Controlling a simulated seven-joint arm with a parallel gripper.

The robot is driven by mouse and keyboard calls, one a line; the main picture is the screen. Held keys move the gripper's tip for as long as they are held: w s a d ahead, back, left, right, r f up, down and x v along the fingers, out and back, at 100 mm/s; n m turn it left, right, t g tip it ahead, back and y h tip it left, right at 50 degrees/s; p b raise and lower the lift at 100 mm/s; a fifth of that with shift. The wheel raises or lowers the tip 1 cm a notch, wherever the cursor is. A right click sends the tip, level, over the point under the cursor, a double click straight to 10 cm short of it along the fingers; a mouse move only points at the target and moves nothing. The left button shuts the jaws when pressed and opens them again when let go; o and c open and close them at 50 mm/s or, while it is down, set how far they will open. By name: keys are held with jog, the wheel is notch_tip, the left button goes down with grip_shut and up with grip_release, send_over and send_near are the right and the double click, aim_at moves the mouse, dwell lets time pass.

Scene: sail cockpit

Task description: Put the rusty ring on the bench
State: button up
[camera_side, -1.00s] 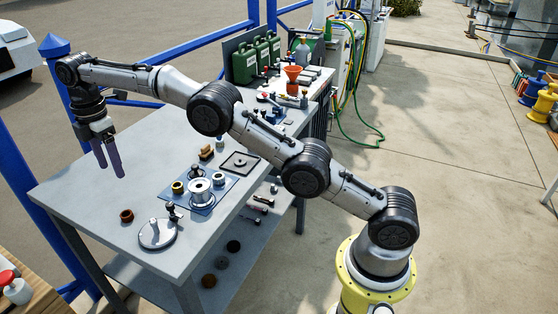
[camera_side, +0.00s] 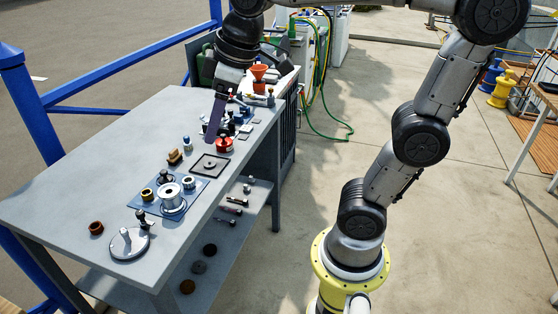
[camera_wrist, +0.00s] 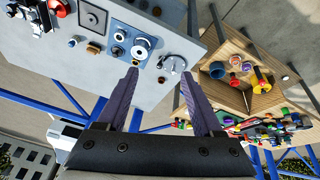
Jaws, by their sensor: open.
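A small rusty-brown ring (camera_side: 96,228) lies on the grey bench top (camera_side: 70,180), near its left front end. In the wrist view it is the small brown spot (camera_wrist: 161,79) beyond my fingertips. A brown round piece (camera_side: 187,286) lies on the lower shelf; I cannot tell whether it is a ring. My gripper (camera_side: 213,135) is over the back part of the bench, pointing down, well apart from the brown ring. In the side view its fingers overlap each other; in the wrist view they stand apart (camera_wrist: 159,88) with nothing between them.
A blue mat (camera_side: 150,205) with metal parts, a round plate with a knob (camera_side: 130,243) and a black square tray (camera_side: 210,166) occupy the bench. An orange funnel (camera_side: 259,73) stands at the back. The bench's left end is mostly clear. Blue railings run behind.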

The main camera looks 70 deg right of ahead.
jog(key=s+d+f+m+t, duration=0.1)
jog(key=s+f+m, duration=0.3)
jog(key=s+f, duration=0.4)
jog(key=s, duration=0.3)
jog(key=shift+s, duration=0.3)
